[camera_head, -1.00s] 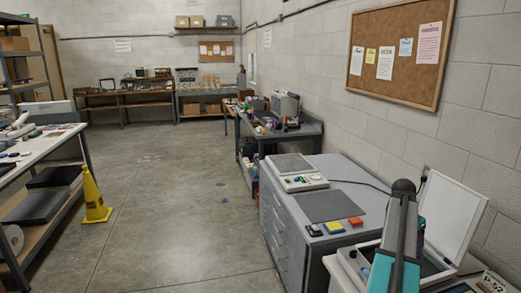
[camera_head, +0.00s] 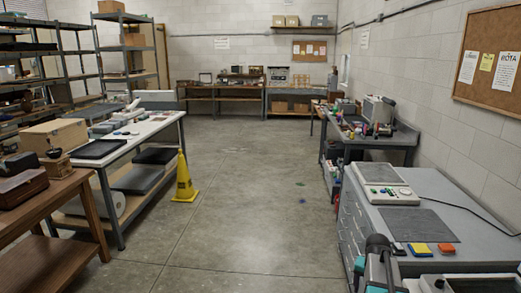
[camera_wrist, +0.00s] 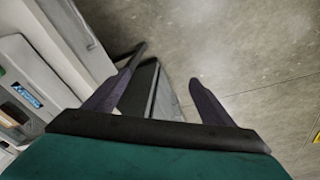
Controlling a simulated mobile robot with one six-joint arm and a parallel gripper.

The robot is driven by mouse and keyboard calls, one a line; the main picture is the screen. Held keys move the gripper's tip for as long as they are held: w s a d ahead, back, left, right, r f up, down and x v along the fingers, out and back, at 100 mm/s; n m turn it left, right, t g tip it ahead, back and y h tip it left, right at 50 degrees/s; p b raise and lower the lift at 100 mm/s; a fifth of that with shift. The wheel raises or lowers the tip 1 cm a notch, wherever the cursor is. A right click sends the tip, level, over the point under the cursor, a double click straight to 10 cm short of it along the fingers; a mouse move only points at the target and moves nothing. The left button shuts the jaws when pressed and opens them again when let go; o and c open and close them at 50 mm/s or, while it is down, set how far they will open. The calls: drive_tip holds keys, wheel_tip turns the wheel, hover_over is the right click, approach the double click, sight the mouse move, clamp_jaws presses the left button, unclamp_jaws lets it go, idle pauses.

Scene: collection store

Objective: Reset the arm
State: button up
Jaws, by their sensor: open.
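My gripper (camera_wrist: 165,90) shows in the wrist view with its two dark fingers spread apart and nothing between them. Beyond the fingers are the concrete floor and a grey edge of furniture below. In the head view a part of my arm shows at the bottom right, in front of the grey drawer cabinet (camera_head: 448,207). The fingers themselves cannot be made out in the head view.
A yellow floor sign (camera_head: 184,180) stands beside the white-topped table (camera_head: 150,127) on the left. A wooden table (camera_head: 62,200) is at the near left. A grey workbench (camera_head: 395,138) stands beyond the cabinet.

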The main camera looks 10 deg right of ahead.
drive_tip(key=s+a+f+n+y, duration=0.1)
drive_tip(key=s+a+f+n, duration=0.2)
drive_tip(key=a, duration=0.9)
drive_tip(key=s+a+f+n, duration=0.1)
drive_tip(key=a+f+n, duration=0.3)
drive_tip(key=a, duration=0.7)
drive_tip(key=s+a+f+n+y, duration=0.15)
drive_tip(key=a+f, duration=0.35)
drive_tip(key=a, duration=0.7)
drive_tip(key=s+f+g+b, duration=0.6)
drive_tip(key=s+f+b, duration=0.4)
drive_tip(key=s+f, duration=1.5)
wheel_tip(320, 180, down, 3)
drive_tip(key=shift+s+d+r+h, duration=0.15)
drive_tip(key=shift+s+d+h, duration=0.05)
drive_tip(key=shift+d+h, duration=0.15)
drive_tip(key=shift+n, duration=0.25)
